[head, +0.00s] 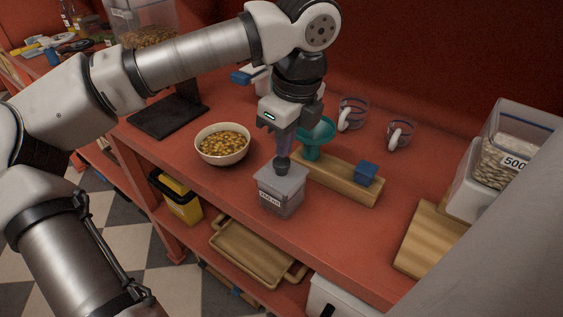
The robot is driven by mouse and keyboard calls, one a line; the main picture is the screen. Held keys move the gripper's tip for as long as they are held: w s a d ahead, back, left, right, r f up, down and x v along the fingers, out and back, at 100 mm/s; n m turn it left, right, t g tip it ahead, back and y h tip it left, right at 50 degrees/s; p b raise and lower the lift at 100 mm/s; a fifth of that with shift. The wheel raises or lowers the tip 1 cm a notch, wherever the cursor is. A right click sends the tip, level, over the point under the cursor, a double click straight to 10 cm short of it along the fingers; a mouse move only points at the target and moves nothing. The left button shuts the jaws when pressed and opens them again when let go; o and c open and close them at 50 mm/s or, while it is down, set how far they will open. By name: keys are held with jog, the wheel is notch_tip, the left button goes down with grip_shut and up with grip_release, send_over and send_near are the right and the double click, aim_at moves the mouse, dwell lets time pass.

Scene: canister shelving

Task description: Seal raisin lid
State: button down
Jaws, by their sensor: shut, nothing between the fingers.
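A small square canister (281,199) with a grey lid and a pale label stands near the front edge of the red counter. Its lid (283,176) sits on top of it; I cannot tell whether it is fully pressed down. My gripper (283,165) is shut and points down at the middle of the lid. A dark round piece shows at its tips, touching or just above the lid. The canister's contents cannot be made out. A cream bowl (222,161) of golden-brown pieces, possibly raisins, stands to the left.
A wooden block holder (334,181) with a teal funnel (313,137) and a blue block (366,173) lies right of the canister. Two glass cups (352,114) (400,134) stand behind. Clear canisters (507,150) and a wooden board (431,240) are at the right. Free counter lies front right.

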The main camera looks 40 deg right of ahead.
aim_at(283, 162)
jog(key=shift+f+b, duration=1.45)
jog(key=shift+f, duration=0.1)
dwell(1.1)
notch_tip(283, 162, up, 9)
jog(key=p, duration=0.4)
jog(key=shift+p, duration=0.4)
dwell(0.4)
dwell(0.4)
